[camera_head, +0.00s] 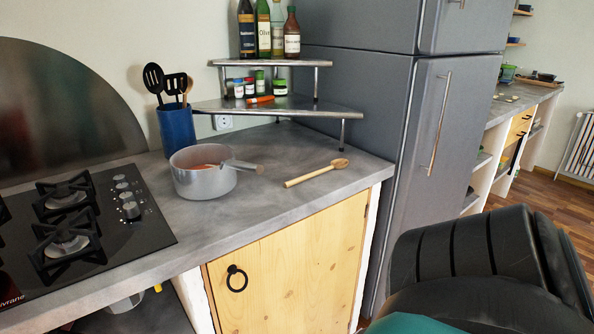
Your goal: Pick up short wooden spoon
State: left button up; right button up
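A short wooden spoon (315,174) lies flat on the grey counter, right of the pot and near the counter's front right part. Its round bowl points to the right and back, its handle to the left. Nothing touches it. A large dark rounded part of my own body fills the lower right of the view. Neither of my grippers shows in this view.
A metal pot (204,182) with something orange inside stands left of the spoon, its handle pointing right. A blue utensil holder (177,130) stands behind it. A metal corner shelf (290,107) holds jars and bottles. The gas hob (75,225) is left; the grey fridge (400,130) stands right.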

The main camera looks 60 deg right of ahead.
aim_at(340, 163)
jog(key=z, duration=2.05)
